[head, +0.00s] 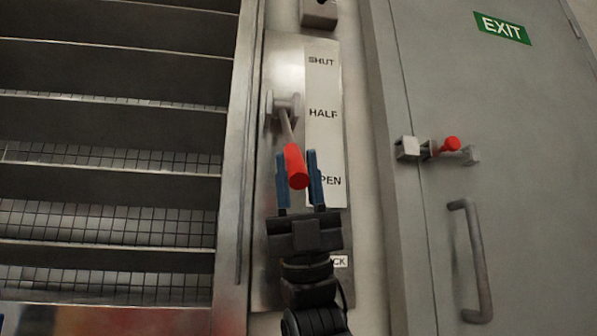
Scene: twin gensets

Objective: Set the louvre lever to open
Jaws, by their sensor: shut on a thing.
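The louvre lever (286,125) sits on a metal plate beside the louvre. Its pivot is near the upper middle of the plate and its red handle (294,162) points down, its end beside the OPEN mark, whose first letter is hidden. A white label strip (323,90) right of the lever reads SHUT at the top, HALF in the middle and OPEN below. My gripper (299,170) comes up from below, its two blue fingers on either side of the red handle, shut on it.
Louvre slats (110,120) fill the left side. A grey door (500,120) on the right has a green EXIT sign (502,28), a red-knobbed latch (451,144) and a vertical pull handle (471,260). A small partly hidden label (340,261) is near my wrist.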

